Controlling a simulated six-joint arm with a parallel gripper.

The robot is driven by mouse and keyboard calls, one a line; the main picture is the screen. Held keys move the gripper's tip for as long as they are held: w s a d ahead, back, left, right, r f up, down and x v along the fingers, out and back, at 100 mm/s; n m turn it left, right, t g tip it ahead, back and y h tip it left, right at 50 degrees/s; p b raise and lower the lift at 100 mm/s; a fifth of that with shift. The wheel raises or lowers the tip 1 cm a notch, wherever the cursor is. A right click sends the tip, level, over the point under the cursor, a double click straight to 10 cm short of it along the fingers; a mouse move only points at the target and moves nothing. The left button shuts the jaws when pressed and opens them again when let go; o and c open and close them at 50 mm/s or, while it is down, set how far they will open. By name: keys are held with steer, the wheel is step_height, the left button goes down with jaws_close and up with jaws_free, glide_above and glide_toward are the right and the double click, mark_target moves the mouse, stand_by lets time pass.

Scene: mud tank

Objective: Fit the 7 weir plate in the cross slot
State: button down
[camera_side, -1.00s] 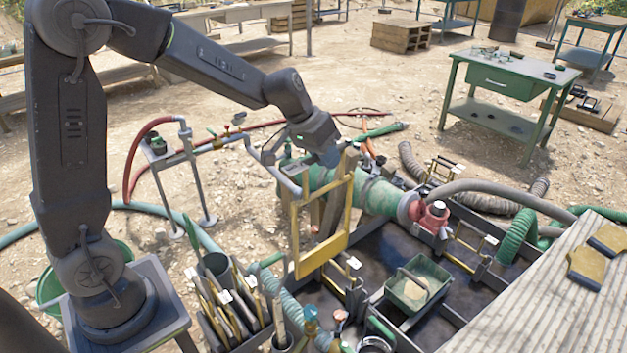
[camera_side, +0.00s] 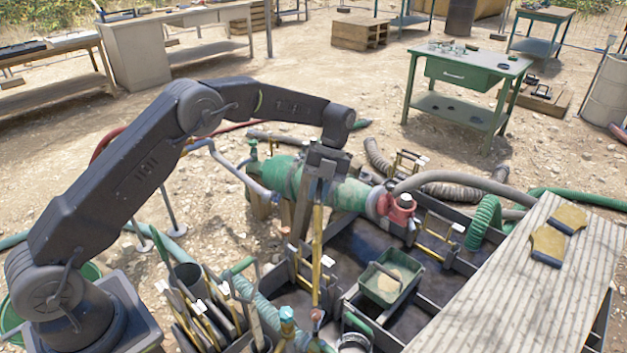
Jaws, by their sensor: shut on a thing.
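My gripper (camera_side: 321,172) points down above the near left part of the dark mud tank. It is shut on the top of a yellow-framed weir plate (camera_side: 317,245), which hangs upright and is seen nearly edge-on. No number can be read on it. The plate's lower end is beside the tank's left inner fittings; I cannot tell whether it touches them or sits in a slot. The tank (camera_side: 411,322) has dark walls and dividers. Another yellow-framed plate (camera_side: 436,247) stands in the tank further right. Which slot is the cross slot cannot be made out.
A green tray (camera_side: 388,284) sits on the tank. A rack of several plates (camera_side: 206,318) stands front left. A green pipe and red valve (camera_side: 396,206) run behind my gripper. A ribbed board with gloves (camera_side: 557,240) covers the right side.

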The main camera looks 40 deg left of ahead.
steer(key=m+y, duration=0.1)
steer(key=m, duration=0.1)
steer(key=f+m+y, duration=0.1)
steer(key=m, duration=0.1)
steer(key=f+m, duration=0.1)
steer(key=m, duration=0.1)
steer(key=shift+w+a+f+y, duration=0.1)
steer(key=shift+w+f+y, duration=0.1)
steer(key=shift+w+y, duration=0.15)
step_height(320, 180, down, 11)
steer(key=m, duration=0.1)
steer(key=shift+m+t+y, duration=0.35)
steer(key=shift+m+t, duration=0.05)
steer(key=shift+a+f, duration=0.1)
steer(key=shift+f, duration=6.2)
